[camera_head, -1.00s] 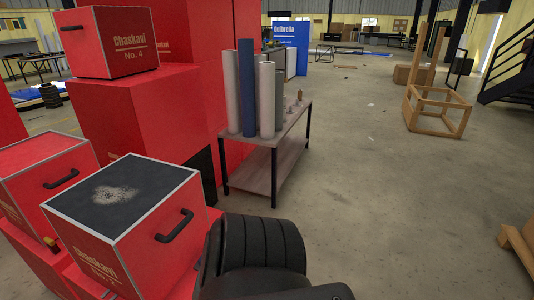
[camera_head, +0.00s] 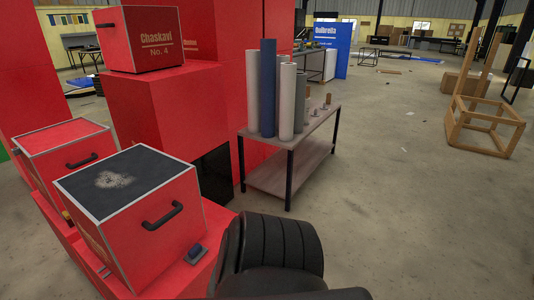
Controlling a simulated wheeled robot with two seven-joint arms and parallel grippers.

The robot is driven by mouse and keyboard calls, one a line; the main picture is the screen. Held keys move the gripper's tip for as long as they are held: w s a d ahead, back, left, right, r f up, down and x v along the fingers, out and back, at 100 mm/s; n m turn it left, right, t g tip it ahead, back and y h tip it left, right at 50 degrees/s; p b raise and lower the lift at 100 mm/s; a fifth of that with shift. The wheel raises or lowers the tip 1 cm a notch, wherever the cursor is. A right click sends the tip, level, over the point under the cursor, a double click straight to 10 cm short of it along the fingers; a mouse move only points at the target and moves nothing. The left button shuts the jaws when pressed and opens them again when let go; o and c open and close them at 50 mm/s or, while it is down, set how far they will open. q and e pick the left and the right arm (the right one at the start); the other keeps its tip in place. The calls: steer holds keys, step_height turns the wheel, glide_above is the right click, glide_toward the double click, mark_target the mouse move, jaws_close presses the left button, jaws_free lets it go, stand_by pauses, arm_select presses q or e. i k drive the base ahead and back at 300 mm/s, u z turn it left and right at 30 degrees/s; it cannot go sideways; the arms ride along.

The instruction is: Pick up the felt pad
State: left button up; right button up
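A small dark grey-blue block (camera_head: 195,254), which looks like the felt pad, lies on the red ledge at the right foot of a red box (camera_head: 165,224). The box has a black top (camera_head: 150,179) with a pale dusty smudge in its middle and a black handle on its side. Neither of my grippers shows. A black ribbed part at the bottom centre looks like part of my own arm, and it is to the right of the block.
A second red handled box (camera_head: 75,153) stands at the left. A red box marked No. 4 (camera_head: 155,38) sits on a red block behind. A wooden table (camera_head: 300,130) holds several upright rolls (camera_head: 268,90). A wooden frame (camera_head: 485,128) stands far right.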

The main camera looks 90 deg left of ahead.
mark_target(196, 254)
steer(key=u, duration=2.05)
steer(key=i, duration=4.75)
steer(key=u, duration=4.55)
steer(key=i, duration=1.05)
steer(key=z, duration=0.05)
